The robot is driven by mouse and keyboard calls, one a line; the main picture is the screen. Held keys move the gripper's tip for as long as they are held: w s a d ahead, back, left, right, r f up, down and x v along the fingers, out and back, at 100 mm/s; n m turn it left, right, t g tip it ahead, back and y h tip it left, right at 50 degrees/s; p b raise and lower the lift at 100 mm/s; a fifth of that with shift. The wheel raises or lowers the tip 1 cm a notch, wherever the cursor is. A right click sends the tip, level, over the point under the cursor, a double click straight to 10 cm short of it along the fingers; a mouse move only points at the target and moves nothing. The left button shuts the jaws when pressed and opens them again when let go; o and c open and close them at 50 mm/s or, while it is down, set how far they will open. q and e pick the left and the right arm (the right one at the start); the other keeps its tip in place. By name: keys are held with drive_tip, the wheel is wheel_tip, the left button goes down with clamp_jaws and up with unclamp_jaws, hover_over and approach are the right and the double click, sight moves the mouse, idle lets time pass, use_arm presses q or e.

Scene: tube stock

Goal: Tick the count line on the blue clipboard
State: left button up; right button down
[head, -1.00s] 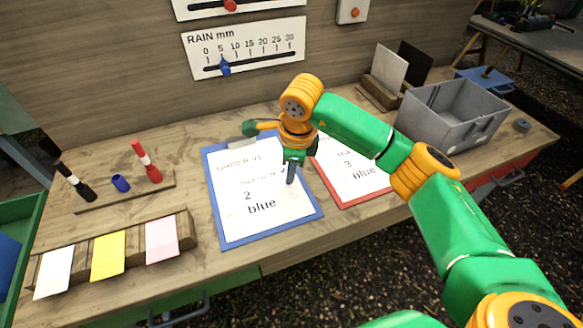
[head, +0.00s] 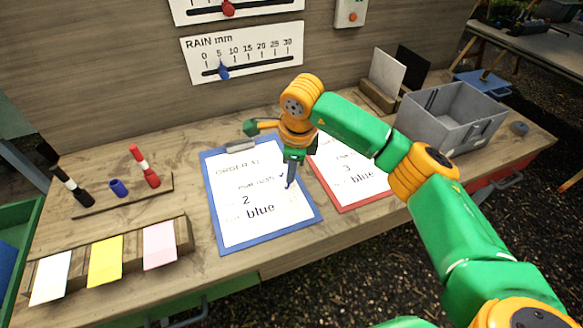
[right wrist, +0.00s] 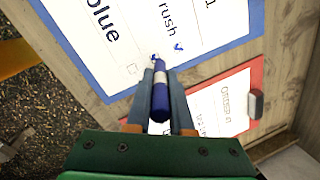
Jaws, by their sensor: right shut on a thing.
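The blue clipboard (head: 213,222) lies on the bench with a white sheet (head: 235,190) reading "2" and "blue". My right gripper (head: 291,168) is above the sheet's right side, shut on a blue marker (right wrist: 160,95) with a white band. The marker points down at the sheet, its tip at a small box (right wrist: 154,57) between the "rush" and "blue" lines. Blue shows at that box; I cannot tell ink from tip. A blue tick (right wrist: 179,46) stands beside "rush". The box by "blue" (right wrist: 131,69) looks empty. My left gripper is not in view.
A red clipboard (head: 350,206) lies close to the right. A grey bin (head: 440,134) stands farther right. On the left are a rack with a black marker (head: 72,186), blue cap (head: 119,187) and red marker (head: 145,166), and coloured cards (head: 105,260) in front.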

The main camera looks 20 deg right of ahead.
drive_tip(key=shift+r, duration=0.1)
drive_tip(key=shift+w+p+v, duration=0.15)
drive_tip(key=shift+p+v, duration=0.45)
drive_tip(key=shift+v, duration=0.15)
drive_tip(key=shift+w+p+v, duration=0.15)
drive_tip(key=shift+p+v, duration=0.4)
drive_tip(key=shift+v, duration=0.15)
